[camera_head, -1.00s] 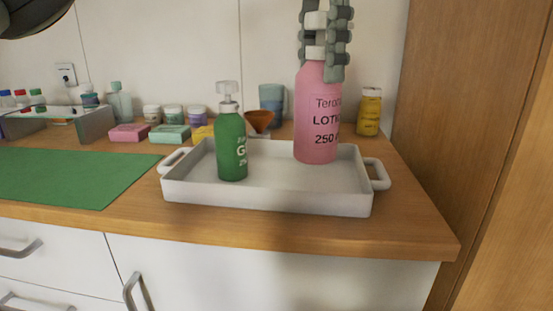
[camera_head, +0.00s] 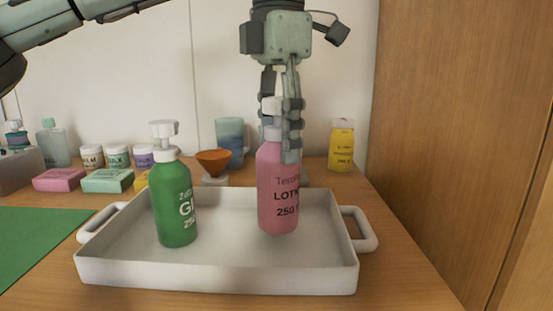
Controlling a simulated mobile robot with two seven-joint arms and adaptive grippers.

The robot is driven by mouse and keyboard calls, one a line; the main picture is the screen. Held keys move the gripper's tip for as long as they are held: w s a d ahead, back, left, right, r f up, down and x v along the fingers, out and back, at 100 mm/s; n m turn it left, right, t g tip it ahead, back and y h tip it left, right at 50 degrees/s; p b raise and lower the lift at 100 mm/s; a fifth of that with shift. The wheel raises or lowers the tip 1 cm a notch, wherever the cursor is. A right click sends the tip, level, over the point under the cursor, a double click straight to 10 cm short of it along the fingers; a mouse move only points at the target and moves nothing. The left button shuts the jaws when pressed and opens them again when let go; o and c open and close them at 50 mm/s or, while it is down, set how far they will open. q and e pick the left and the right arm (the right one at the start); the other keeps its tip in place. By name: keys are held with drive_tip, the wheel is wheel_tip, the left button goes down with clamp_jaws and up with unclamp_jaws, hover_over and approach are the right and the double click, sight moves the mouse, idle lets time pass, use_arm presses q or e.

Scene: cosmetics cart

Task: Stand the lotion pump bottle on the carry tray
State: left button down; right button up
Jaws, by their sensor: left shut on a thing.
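The pink lotion pump bottle (camera_head: 278,195) is upright over the right half of the white carry tray (camera_head: 215,278). Its base looks to be at or just above the tray floor; I cannot tell if it touches. My left gripper (camera_head: 281,125) comes down from above and is shut on the bottle's white neck and pump, hiding part of them. A green pump bottle (camera_head: 174,205) stands in the left part of the tray. My right gripper is not in view.
Behind the tray are an orange bowl (camera_head: 213,160), a blue mug (camera_head: 230,140), small jars and pink and green boxes (camera_head: 107,181). A yellow bottle (camera_head: 341,147) stands at the back right. A wooden panel (camera_head: 450,140) rises at the right. The tray floor between the bottles is clear.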

sight(278, 157)
use_arm(q)
wheel_tip(278, 157, down, 3)
drive_tip(key=shift+r, duration=0.2)
drive_tip(key=shift+f, duration=0.2)
drive_tip(key=c, duration=0.6)
unclamp_jaws()
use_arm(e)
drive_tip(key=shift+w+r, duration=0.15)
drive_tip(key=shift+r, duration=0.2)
